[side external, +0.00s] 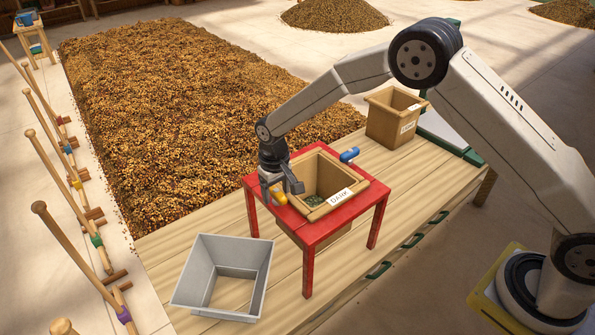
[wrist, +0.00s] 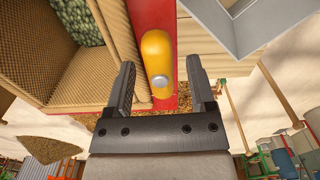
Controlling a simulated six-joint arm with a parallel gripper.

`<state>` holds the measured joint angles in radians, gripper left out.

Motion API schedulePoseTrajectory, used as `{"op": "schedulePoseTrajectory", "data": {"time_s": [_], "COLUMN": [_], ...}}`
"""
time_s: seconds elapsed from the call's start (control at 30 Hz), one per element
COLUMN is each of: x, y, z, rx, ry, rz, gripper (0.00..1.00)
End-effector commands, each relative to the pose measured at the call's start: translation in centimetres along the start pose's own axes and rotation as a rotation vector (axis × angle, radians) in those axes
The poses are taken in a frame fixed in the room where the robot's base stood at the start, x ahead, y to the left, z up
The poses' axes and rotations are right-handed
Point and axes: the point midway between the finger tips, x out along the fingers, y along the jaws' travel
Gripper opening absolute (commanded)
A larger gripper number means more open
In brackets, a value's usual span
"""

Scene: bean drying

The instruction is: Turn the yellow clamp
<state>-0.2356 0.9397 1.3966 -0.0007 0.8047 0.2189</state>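The yellow clamp (wrist: 156,55) is a rounded bar with a silver pivot at one end, mounted on the red stand (wrist: 146,15). In the side external view the yellow clamp (side external: 278,196) shows at the left edge of the wooden box labelled "DARK" (side external: 325,207), partly hidden by my gripper (side external: 284,190). In the wrist view my gripper (wrist: 160,78) is open, with one finger on each side of the clamp's pivot end. A gap shows between the fingers and the clamp. A blue clamp (side external: 349,155) sits on the opposite side of the box.
A grey open-bottomed metal hopper (side external: 188,290) stands on the wooden bench (side external: 175,245), left of the red stand. Another wooden box (side external: 388,124) stands toward the back right. A wide bed of beans (side external: 190,90) lies beyond the bench. Wooden rakes (side external: 70,240) line the left.

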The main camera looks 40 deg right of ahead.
Motion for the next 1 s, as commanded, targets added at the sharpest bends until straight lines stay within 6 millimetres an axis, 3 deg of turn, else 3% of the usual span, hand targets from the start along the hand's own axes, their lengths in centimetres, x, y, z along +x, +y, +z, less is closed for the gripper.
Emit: {"op": "schedulePoseTrajectory", "data": {"time_s": [0.37, 1.0], "x": [-0.7, -7.5], "y": [0.0, 0.0], "z": [0.0, 0.0], "rx": [0.002, 0.001], "ry": [0.001, 0.001], "rz": [-0.001, 0.0], "gripper": [0.71, 0.71]}}
